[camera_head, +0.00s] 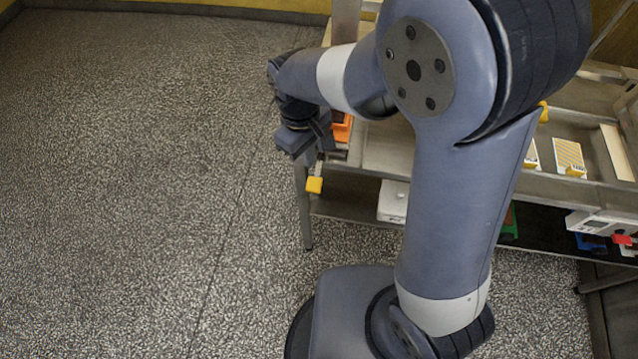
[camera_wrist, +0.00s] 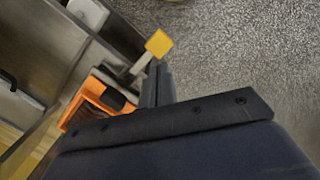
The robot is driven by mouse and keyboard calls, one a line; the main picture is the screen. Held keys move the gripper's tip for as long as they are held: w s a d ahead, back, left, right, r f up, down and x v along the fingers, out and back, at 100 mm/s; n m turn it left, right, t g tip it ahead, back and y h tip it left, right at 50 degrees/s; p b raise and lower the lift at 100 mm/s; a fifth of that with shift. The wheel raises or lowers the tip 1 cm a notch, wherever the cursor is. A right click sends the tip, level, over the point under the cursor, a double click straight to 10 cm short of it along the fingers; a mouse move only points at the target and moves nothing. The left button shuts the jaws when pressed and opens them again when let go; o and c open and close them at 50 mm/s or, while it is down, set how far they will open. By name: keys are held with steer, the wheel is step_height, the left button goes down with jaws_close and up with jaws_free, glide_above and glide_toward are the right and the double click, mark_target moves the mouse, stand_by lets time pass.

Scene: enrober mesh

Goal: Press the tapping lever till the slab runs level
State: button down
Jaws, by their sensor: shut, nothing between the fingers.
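The lever has a yellow square tip (camera_head: 314,185) that juts out from the left end of the steel bench. In the wrist view the yellow tip (camera_wrist: 159,43) sits on a short metal bar just beyond my fingertips. My gripper (camera_head: 327,137) is shut and empty, near the bench's left end and above the lever tip. In the wrist view its closed fingers (camera_wrist: 158,72) point toward the yellow tip; contact cannot be told. An orange frame (camera_wrist: 82,97) beside the fingers holds something dark brown; it shows partly behind my gripper in the head view (camera_head: 342,128). Whether its contents are level cannot be seen.
The steel bench (camera_head: 385,150) runs to the right, partly hidden by my arm. Yellow-and-white striped cards (camera_head: 569,155) lie in its right section. A white box (camera_head: 393,201) stands on the lower shelf. The speckled floor (camera_head: 150,180) to the left is clear.

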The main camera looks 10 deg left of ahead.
mark_target(313, 182)
steer(key=shift+f, duration=0.1)
steer(key=f+b, duration=0.3)
steer(key=f, duration=0.1)
steer(key=f+b, duration=0.2)
steer(key=f, duration=0.1)
steer(key=shift+s+d+b, duration=0.15)
steer(key=shift+d+b, duration=0.1)
steer(key=shift+b, duration=0.1)
